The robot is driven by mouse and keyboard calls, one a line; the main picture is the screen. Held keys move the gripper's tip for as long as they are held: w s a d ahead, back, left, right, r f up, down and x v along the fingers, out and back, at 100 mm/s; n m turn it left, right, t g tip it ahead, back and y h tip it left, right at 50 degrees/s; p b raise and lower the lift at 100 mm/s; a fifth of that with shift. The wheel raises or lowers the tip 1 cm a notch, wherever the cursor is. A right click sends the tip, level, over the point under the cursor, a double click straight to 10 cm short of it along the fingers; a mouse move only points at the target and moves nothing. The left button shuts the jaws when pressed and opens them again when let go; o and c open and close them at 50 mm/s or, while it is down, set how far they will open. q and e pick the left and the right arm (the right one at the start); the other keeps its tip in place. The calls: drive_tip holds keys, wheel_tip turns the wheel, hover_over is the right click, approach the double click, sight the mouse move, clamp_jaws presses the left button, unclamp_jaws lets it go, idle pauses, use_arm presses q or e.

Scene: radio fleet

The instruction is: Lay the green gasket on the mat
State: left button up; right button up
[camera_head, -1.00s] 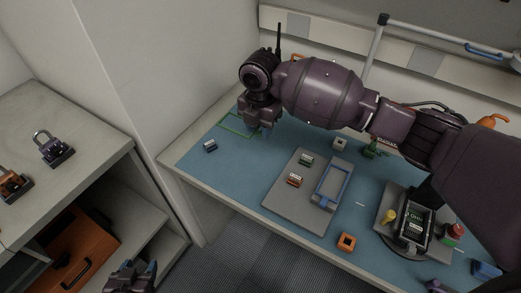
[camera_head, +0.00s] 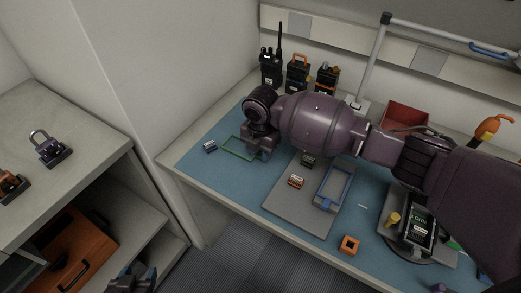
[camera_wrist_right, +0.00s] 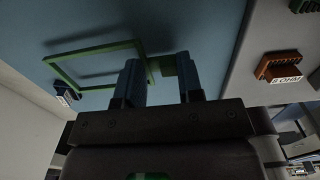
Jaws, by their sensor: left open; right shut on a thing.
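The green gasket (camera_head: 237,155) is a thin rectangular frame at the left part of the blue work surface (camera_head: 197,170). My right gripper (camera_head: 258,154) is at its right end. In the right wrist view the gasket (camera_wrist_right: 95,48) extends left of the fingers, with green between them, and a shadow shows it held a little above the surface. The right gripper (camera_wrist_right: 160,82) is shut on it. A grey mat (camera_head: 285,212) lies right of the gripper, bearing a blue frame (camera_head: 322,204) and small parts. My left gripper (camera_head: 133,279) is open and empty at the bottom edge.
A small dark block (camera_head: 209,147) lies left of the gasket. An orange-brown part (camera_head: 296,181) sits on the grey mat, and an orange block (camera_head: 348,244) in front of it. Several radios (camera_head: 298,72) stand at the back. An opened radio (camera_head: 420,236) is at the right.

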use_arm(q)
drive_tip(key=shift+w, duration=0.35)
use_arm(e)
drive_tip(key=shift+f, duration=0.4)
drive_tip(key=shift+f, duration=0.2)
drive_tip(key=o, duration=0.9)
use_arm(q)
drive_tip(key=shift+s+f, duration=0.2)
drive_tip(key=shift+s, duration=0.15)
drive_tip(key=shift+w+r+p, duration=0.15)
drive_tip(key=shift+r+p, duration=0.2)
drive_tip(key=shift+r, duration=0.15)
drive_tip(key=shift+w+r+p, duration=0.15)
drive_tip(key=shift+r+p, duration=0.2)
drive_tip(key=shift+r, duration=0.15)
use_arm(e)
wheel_tip(320, 180, up, 13)
drive_tip(key=shift+r, duration=0.15)
